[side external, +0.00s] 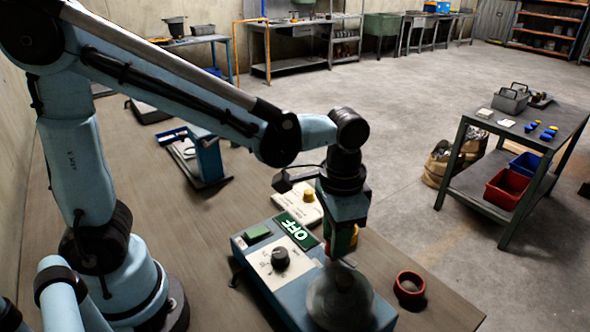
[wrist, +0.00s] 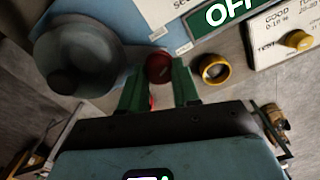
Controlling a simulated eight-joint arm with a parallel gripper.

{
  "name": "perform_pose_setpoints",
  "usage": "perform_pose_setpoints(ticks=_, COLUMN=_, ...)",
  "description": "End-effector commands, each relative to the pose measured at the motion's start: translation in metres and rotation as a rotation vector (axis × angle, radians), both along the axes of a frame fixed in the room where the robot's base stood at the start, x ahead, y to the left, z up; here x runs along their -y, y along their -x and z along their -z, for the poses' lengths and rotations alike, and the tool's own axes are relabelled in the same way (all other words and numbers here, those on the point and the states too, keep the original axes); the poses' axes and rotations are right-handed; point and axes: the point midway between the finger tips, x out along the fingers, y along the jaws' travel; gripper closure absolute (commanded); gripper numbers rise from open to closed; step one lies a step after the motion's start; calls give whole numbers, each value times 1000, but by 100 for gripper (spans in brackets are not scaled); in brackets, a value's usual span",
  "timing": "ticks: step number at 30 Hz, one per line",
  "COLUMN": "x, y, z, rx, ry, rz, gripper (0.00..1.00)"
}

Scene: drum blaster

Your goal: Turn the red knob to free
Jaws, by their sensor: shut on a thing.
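The red knob (wrist: 158,67) shows in the wrist view between the tips of my gripper's two green fingers (wrist: 160,84). My gripper is shut on it. In the side view my gripper (side external: 341,250) points down at the right edge of the blue drum blaster box (side external: 262,297), and the knob is mostly hidden there. The box has a white panel with a black dial (side external: 280,257), a green button (side external: 257,232) and a green OFF sign (side external: 296,231). A grey rounded drum (side external: 340,298) sits at its near end, also in the wrist view (wrist: 75,60). I cannot read the knob's setting.
A yellow ring (wrist: 214,69) lies close beside the right finger. A red ring-shaped cup (side external: 409,288) stands on the bench right of the box. A cream box with a yellow knob (side external: 298,206) stands behind.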

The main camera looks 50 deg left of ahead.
Motion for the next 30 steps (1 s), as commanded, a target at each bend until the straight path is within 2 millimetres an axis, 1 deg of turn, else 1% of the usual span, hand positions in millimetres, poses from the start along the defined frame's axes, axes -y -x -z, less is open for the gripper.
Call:
perform_pose_setpoints(ticks=9, x=0, y=0, z=0, rx=-1, ry=0, rz=-300, gripper=100)
perform_pose_setpoints(ticks=18, x=0, y=0, z=0, rx=-1, ry=0, rz=-553, gripper=100)
perform_pose_setpoints(ticks=24, x=0, y=0, z=0, rx=-1, ry=0, rz=-675, gripper=100)
perform_pose_setpoints(ticks=30, x=0, y=0, z=0, rx=-1, ry=0, rz=-747, gripper=100)
